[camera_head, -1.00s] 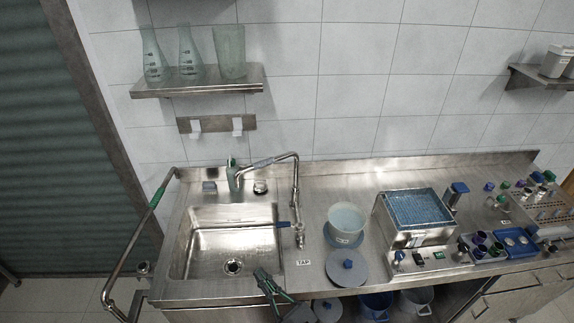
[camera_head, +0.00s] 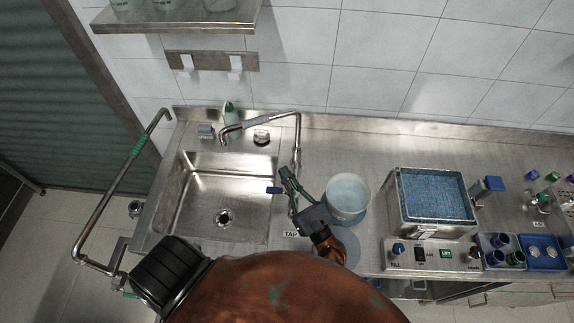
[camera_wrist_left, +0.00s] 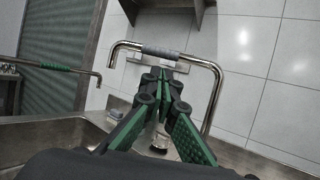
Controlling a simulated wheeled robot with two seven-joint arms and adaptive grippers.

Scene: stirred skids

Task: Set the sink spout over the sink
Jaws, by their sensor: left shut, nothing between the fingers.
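The sink spout (camera_head: 282,117) is a bent steel pipe with a grey sleeve (camera_head: 257,121). It rises behind the tap, at the sink's right, and runs left; its tip (camera_head: 222,138) shows near the rear rim of the sink (camera_head: 187,205). The spout also shows in the left wrist view (camera_wrist_left: 207,72), spanning behind the fingers. My left gripper (camera_head: 287,176) is beside the spout's upright at the sink's right edge, shut and empty. In the left wrist view its fingertips (camera_wrist_left: 160,76) show just below the sleeve; contact cannot be told. My right gripper is not in view.
A blue tap handle (camera_head: 273,190) is close left of my gripper. A white tub (camera_head: 348,192) and a blue-topped bath (camera_head: 435,220) stand to the right. A bent rail (camera_head: 103,215) is at the left.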

